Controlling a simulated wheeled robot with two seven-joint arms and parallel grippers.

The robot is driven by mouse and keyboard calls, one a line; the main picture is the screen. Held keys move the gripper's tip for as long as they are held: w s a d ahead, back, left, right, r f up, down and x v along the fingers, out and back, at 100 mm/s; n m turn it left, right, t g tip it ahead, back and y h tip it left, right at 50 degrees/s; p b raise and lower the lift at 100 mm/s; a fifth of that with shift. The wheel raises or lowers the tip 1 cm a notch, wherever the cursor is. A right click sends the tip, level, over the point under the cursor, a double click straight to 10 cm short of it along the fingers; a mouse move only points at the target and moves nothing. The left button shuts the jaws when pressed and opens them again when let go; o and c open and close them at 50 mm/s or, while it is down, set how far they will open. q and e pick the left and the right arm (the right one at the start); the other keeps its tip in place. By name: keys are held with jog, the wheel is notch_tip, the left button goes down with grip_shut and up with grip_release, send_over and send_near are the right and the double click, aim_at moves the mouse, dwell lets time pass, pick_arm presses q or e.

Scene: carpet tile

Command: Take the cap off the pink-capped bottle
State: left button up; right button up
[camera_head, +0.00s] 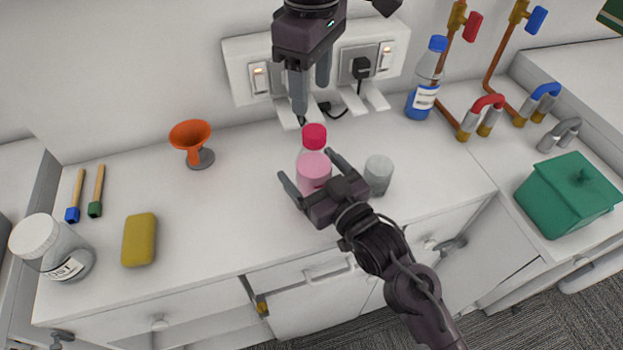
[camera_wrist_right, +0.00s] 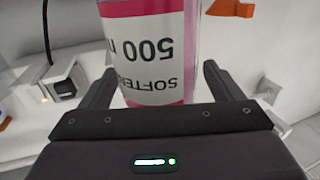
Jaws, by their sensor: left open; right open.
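The pink-capped bottle (camera_head: 313,174) stands upright on the white counter, with pink liquid inside and a dark pink cap (camera_head: 314,136) on top. My right gripper (camera_head: 307,172) is open, its two fingers on either side of the bottle's body. In the right wrist view the bottle (camera_wrist_right: 152,60) shows its label upside down between the open fingers (camera_wrist_right: 158,82). My left gripper (camera_head: 311,95) is open above the cap, fingers pointing down and apart from it.
A clear grey cup (camera_head: 378,175) stands just right of the bottle. A blue-capped bottle (camera_head: 427,80) is at the back right, near pipes and taps. An orange funnel (camera_head: 191,138), yellow sponge (camera_head: 139,240) and white-lidded jar (camera_head: 50,247) are left. Wall sockets (camera_head: 258,78) are behind.

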aim_at(315, 132)
pick_arm(q)
jog(key=shift+s+d+r, duration=0.15)
jog(key=shift+s+d, duration=0.2)
pick_arm(e)
jog(key=shift+d+r, duration=0.1)
jog(key=shift+r, duration=0.05)
pick_arm(q)
jog(key=shift+w+a, duration=0.2)
pick_arm(e)
jog(key=shift+w, duration=0.1)
jog(key=c, duration=0.7)
pick_arm(q)
jog(key=shift+s+d, duration=0.1)
pick_arm(e)
jog(key=c, duration=1)
pick_arm(q)
jog(key=shift+m, duration=0.3)
pick_arm(e)
grip_shut()
pick_arm(q)
jog(key=m, duration=0.3)
jog(key=shift+m, duration=0.4)
jog(key=shift+f, duration=4.05)
